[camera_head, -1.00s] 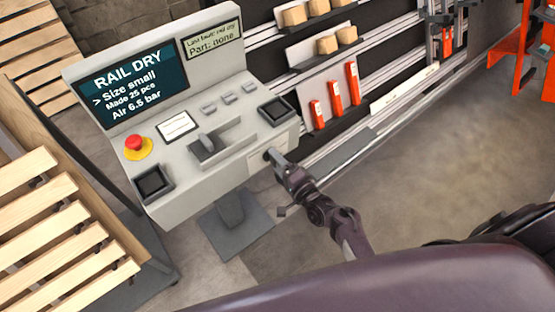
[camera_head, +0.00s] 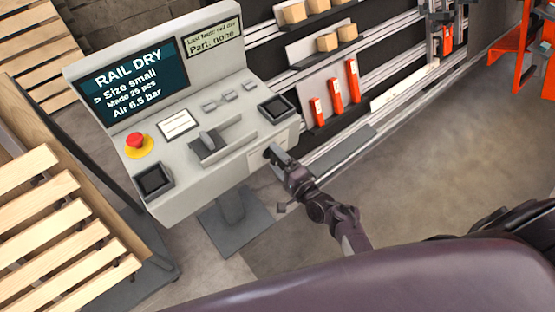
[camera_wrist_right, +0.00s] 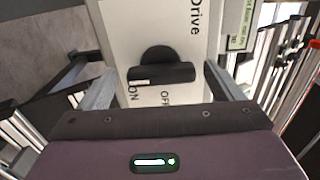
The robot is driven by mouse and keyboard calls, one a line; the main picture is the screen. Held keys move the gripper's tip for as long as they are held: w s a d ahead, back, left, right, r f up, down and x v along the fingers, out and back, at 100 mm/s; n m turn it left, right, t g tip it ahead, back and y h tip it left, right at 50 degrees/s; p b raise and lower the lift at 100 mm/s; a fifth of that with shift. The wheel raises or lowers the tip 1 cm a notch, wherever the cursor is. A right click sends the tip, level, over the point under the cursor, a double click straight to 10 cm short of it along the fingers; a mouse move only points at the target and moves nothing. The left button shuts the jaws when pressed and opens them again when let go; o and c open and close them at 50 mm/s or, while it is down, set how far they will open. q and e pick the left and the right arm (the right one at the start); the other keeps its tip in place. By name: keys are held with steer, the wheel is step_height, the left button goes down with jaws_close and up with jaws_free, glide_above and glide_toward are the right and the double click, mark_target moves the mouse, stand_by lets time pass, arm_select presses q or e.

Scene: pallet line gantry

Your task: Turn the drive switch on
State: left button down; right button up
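The drive switch (camera_wrist_right: 160,73) is a black knob with a bar handle on a white plate (camera_wrist_right: 120,30) lettered Drive, ON and OFF. In the right wrist view the bar lies crosswise, with a pale mark at its left part, near the ON lettering; I cannot tell its exact setting. My right gripper (camera_wrist_right: 161,68) is open, one finger on each side of the knob, with gaps visible. In the head view the right gripper (camera_head: 275,156) is at the right part of the console's front face and largely hides the switch. My left gripper is not in view.
The console (camera_head: 190,200) carries a RAIL DRY screen (camera_head: 135,85), a red emergency button (camera_head: 135,141) and a lever (camera_head: 208,142). A rack with orange parts (camera_head: 336,96) stands to its right. A slatted wooden pallet (camera_head: 50,235) is at left. Floor at right is open.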

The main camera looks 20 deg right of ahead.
steer(key=v, duration=0.8)
steer(key=shift+b, duration=0.35)
steer(key=shift+w, duration=0.1)
steer(key=s+a+f+n+g+h, duration=0.15)
steer(key=s+f+n+g, duration=0.35)
steer(key=f, duration=0.6)
steer(key=s+a+f+n+g+h, duration=0.1)
steer(key=s+a+f+n+g, duration=0.15)
steer(key=s+f, duration=0.6)
steer(key=s+d+f+n+g+h, duration=0.2)
steer(key=s+d+f+n+g, duration=0.2)
steer(key=s+f, duration=0.3)
steer(key=s+d+f+n+g+h, duration=0.1)
steer(key=s+d+f+n+g, duration=0.3)
steer(key=s+f, duration=0.4)
steer(key=s+d+n, duration=0.1)
steer(key=s, duration=0.4)
steer(key=shift+s+f+h, duration=0.25)
steer(key=shift+s+h, duration=0.1)
steer(key=shift+s, duration=0.05)
steer(key=shift+g, duration=0.25)
